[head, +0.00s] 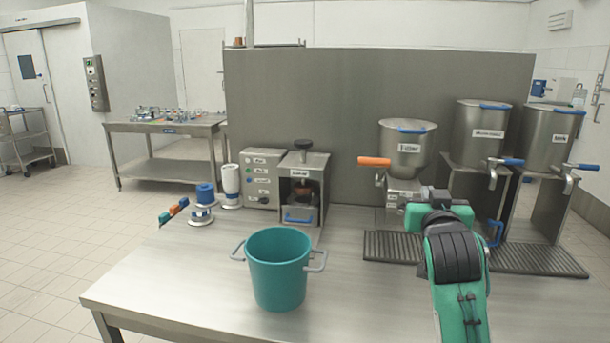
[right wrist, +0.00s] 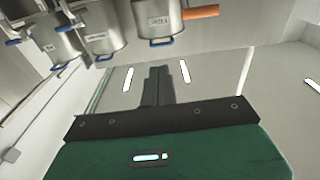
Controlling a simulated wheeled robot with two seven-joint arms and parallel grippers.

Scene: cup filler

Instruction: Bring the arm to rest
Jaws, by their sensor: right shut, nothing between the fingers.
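My right arm comes in from the lower right of the head view, green and black. Its gripper (head: 427,196) is raised in front of the filler (head: 408,150), a steel hopper with an orange handle. In the right wrist view the fingers (right wrist: 157,86) are together with nothing between them. That view is tilted, and the steel pots and the ceiling lights show beyond the fingers. My left gripper is not in view.
A teal bucket (head: 278,268) with grey handles stands near the table's front edge. Two steel pots (head: 480,135) (head: 548,138) stand on raised stands at the right, above drip grates (head: 541,260). A sealer (head: 302,186) stands left of the filler. The table (head: 190,280) is clear at front left.

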